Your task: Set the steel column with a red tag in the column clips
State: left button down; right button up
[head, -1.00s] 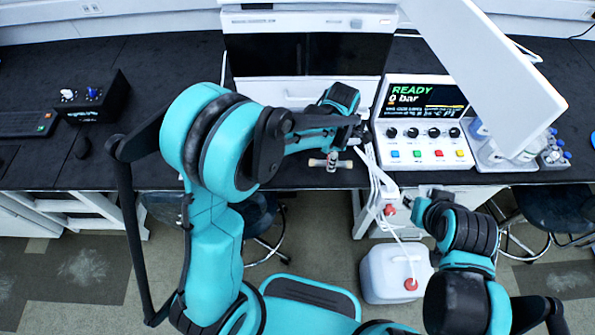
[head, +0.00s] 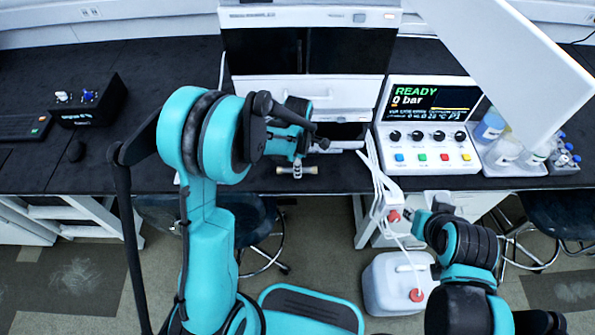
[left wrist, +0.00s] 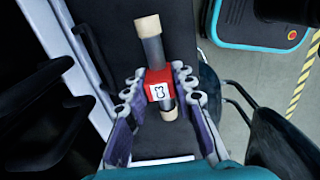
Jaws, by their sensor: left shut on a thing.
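The steel column (left wrist: 153,48) with cream ends and a red tag (left wrist: 160,86) is between the finger pads of my left gripper (left wrist: 157,92) in the left wrist view. The gripper is shut on it around the tag. In the head view the column (head: 297,170) lies roughly level near the bench's front edge, below the left gripper (head: 296,158); its tag cannot be made out there. My right gripper (head: 425,217) is low at the right, and its fingers are too small to read. I cannot make out the column clips.
The white instrument stack (head: 305,90) stands behind the left gripper. A control panel showing READY (head: 432,125) and bottles (head: 490,128) stand to its right. White tubing (head: 377,170) hangs over the bench edge above a white canister (head: 398,283).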

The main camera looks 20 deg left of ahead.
pick_arm(q)
notch_tip(320, 180, down, 2)
jog(key=shift+f+b, duration=0.15)
jog(key=shift+b, duration=0.15)
jog(key=c, duration=1.7)
grip_release()
jog(key=o, duration=0.4)
jog(key=shift+o, duration=0.2)
